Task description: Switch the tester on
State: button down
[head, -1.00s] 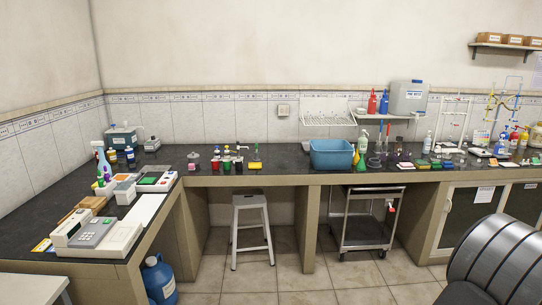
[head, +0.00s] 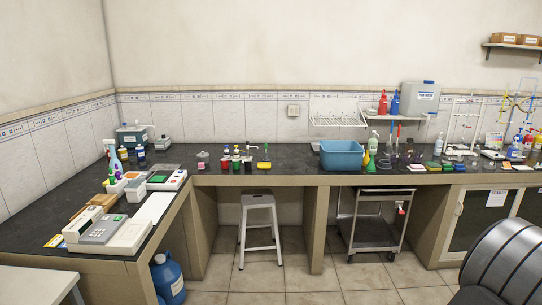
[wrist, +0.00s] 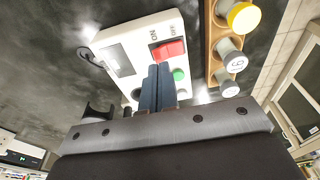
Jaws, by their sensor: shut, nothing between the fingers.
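I cannot tell which end is pressed. A green button (wrist: 180,75) sits near the switch. My gripper (wrist: 158,70) is shut and empty, its dark fingertips over the tester's face, just beside the switch. I cannot tell whether they touch it. The fingers hide part of the face. The gripper is not visible in the head view.
A wooden rack (wrist: 213,76) with yellow and white capped bottles (wrist: 243,16) stands close beside the tester. In the head view, the dark bench (head: 40,203) carries bottles, instruments and a blue basin (head: 341,154). A stool (head: 258,225) and a trolley (head: 370,234) stand below.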

jog(key=shift+f, duration=0.95)
dwell(0.9)
jog(key=shift+r, duration=3.5)
notch_tip(320, 180, down, 7)
jog(key=shift+r, duration=0.1)
